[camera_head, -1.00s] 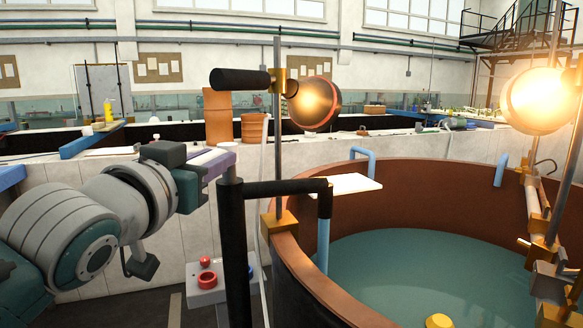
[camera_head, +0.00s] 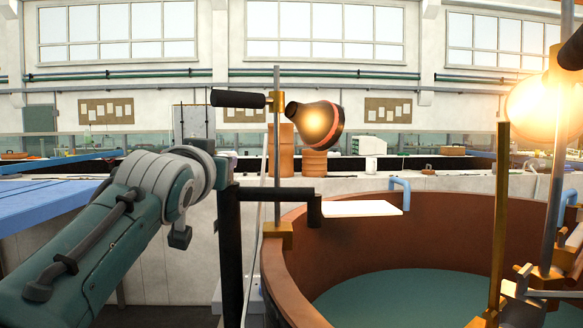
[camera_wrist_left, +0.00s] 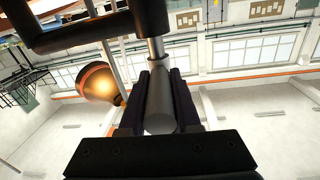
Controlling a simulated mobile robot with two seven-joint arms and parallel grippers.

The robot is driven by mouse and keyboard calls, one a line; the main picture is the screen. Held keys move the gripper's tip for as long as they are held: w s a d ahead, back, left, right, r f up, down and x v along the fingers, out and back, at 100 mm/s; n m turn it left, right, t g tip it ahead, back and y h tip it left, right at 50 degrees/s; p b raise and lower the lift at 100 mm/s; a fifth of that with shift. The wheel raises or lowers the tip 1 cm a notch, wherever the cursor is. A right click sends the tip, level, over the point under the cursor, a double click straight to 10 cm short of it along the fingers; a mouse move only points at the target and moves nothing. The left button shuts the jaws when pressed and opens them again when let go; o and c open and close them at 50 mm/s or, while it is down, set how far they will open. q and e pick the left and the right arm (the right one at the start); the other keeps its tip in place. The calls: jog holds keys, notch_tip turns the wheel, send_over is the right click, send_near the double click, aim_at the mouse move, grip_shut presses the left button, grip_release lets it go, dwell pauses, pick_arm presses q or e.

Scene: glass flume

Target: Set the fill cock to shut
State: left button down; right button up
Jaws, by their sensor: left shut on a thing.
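The fill pipe is a black upright post (camera_head: 229,250) with a black arm (camera_head: 268,193) reaching right over the tub rim. It ends in a short black spout (camera_head: 315,211), with no stream visible below it. In the left wrist view, a grey cylindrical handle (camera_wrist_left: 160,110) on a thin shaft (camera_wrist_left: 157,50) meets the black pipe (camera_wrist_left: 80,35); it looks like the cock's handle. My left gripper (camera_wrist_left: 162,84) is shut on this handle, one finger on each side. In the head view the post and my wrist mostly hide the grip. My right gripper is out of view.
A brown round tub (camera_head: 440,215) holds greenish water (camera_head: 415,298). A lit lamp (camera_head: 318,127) with a black handle (camera_head: 238,99) stands on a rod close above the pipe. A white board (camera_head: 362,208) lies by the rim. Another bright lamp (camera_head: 535,105) is at right.

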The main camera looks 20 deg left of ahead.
pick_arm(q)
jog(key=c, duration=0.6)
grip_release()
jog(key=shift+w, duration=0.1)
jog(key=v, duration=1)
